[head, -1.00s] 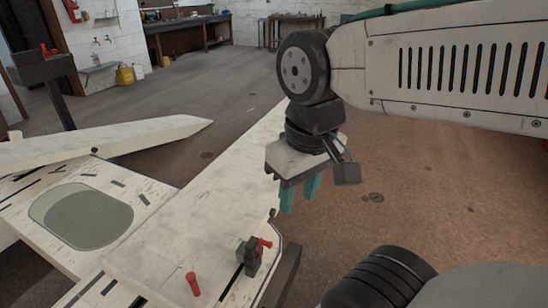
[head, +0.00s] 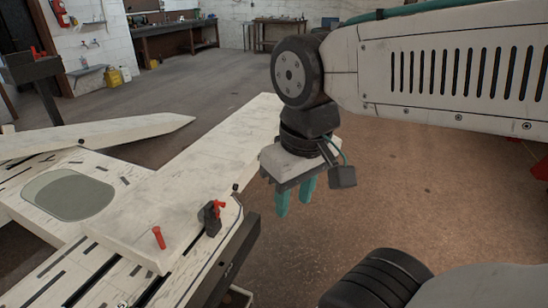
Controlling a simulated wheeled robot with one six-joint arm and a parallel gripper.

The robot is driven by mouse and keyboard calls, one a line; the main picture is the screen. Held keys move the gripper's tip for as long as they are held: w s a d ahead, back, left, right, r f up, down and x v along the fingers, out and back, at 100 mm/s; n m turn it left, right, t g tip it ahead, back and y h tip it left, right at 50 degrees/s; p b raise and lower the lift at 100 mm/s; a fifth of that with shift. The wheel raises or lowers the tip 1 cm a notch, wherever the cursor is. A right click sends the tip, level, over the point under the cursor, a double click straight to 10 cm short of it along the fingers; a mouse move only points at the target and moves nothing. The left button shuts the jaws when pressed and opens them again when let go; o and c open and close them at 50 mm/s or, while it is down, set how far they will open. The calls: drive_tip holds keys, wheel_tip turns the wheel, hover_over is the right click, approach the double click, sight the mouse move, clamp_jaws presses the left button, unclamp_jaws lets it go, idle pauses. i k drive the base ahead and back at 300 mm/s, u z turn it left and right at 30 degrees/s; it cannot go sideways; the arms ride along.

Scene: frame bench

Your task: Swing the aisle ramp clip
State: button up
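A black clip with a red lever (head: 213,218) stands upright on the right edge of a pale, worn bench panel (head: 150,215). I take it for the aisle ramp clip, but no label shows. A separate red peg-like handle (head: 158,238) sticks up from the panel to its left. My gripper (head: 295,197) hangs to the right of the clip and above the brown floor, apart from the panel. Its two teal fingers point down with a gap between them and hold nothing.
A dark rail (head: 232,262) runs along the bench's right side. A dark post (head: 44,90) with a red-topped piece stands at far left. Workbenches (head: 175,38) line the back wall.

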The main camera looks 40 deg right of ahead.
sight(217, 203)
drive_tip(key=z, duration=2.1)
drive_tip(key=i, duration=1.4)
drive_tip(key=u, duration=1.6)
